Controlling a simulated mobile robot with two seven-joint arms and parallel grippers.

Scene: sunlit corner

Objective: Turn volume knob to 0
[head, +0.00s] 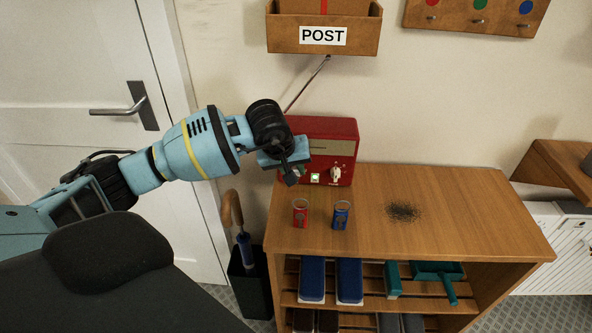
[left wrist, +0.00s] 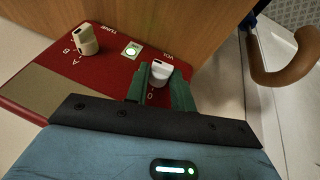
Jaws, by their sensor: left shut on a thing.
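A red radio (head: 335,133) stands at the back left of the wooden shelf unit, against the wall. In the left wrist view its red front panel (left wrist: 108,72) bears a white volume knob (left wrist: 160,70), marked "VOL" with a "0" beside it. The green fingers of my left gripper (left wrist: 160,88) are shut on this knob, one on each side. In the head view my left gripper (head: 293,172) hides the knob. A cream tune knob (left wrist: 85,39) and a green-lit button (left wrist: 131,50) are on the same panel. My right gripper is out of view.
A post box (head: 290,35) hangs above. An umbrella handle (head: 231,210) rises from a dark stand at left.

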